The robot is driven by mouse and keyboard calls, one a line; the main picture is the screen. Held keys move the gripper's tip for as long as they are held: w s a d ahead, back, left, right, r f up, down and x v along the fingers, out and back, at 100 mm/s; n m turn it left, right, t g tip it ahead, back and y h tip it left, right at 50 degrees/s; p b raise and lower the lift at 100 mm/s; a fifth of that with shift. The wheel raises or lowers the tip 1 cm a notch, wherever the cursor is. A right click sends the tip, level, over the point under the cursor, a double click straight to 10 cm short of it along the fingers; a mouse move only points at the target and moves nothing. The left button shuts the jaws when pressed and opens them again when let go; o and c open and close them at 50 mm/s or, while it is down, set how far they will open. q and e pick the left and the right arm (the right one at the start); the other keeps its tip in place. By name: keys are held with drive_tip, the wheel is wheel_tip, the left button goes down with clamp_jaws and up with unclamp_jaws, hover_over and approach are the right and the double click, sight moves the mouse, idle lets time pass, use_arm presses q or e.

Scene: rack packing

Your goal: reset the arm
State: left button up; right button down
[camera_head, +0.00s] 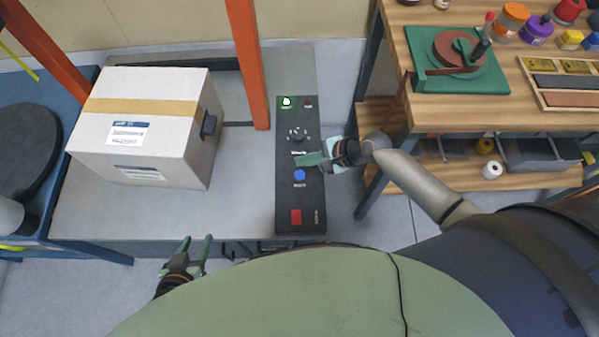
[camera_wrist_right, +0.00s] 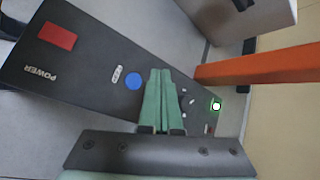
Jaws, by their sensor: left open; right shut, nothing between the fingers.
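My right gripper (camera_head: 312,160) is shut and empty. It is over the middle of a black control panel (camera_head: 287,209), beside the blue round button (camera_head: 299,176). In the right wrist view its green fingers (camera_wrist_right: 157,98) lie together above the panel, with the blue button (camera_wrist_right: 133,82) just to their left. I cannot tell whether the fingertips touch the panel. My left gripper (camera_head: 196,249) is open and empty at the lower left, in front of the grey platform's edge.
The panel also has a red switch (camera_head: 296,217) and a green-lit button (camera_head: 287,102). A white carton (camera_head: 191,140) sits on the grey platform (camera_head: 240,205). Orange posts (camera_head: 247,65) rise behind. A wooden workbench (camera_head: 425,32) with tools stands on the right.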

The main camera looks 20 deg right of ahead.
idle(0.5)
drive_tip(key=s+n, duration=0.2)
drive_tip(key=s+f+n+t+h, duration=0.1)
drive_tip(key=s+n, duration=0.1)
drive_tip(key=s+f+n, duration=0.1)
drive_tip(key=s+n, duration=0.1)
drive_tip(key=shift+a+n+h, duration=0.1)
drive_tip(key=shift+n+h, duration=0.2)
drive_tip(key=shift+h, duration=0.1)
drive_tip(key=s+d+r+n+t+h, duration=0.2)
drive_tip(key=s+n, duration=0.5)
drive_tip(key=n, duration=0.4)
drive_tip(key=shift+d+r+t+h, duration=0.3)
drive_tip(key=shift+d+t+h, duration=0.35)
drive_tip(key=shift+d, duration=0.25)
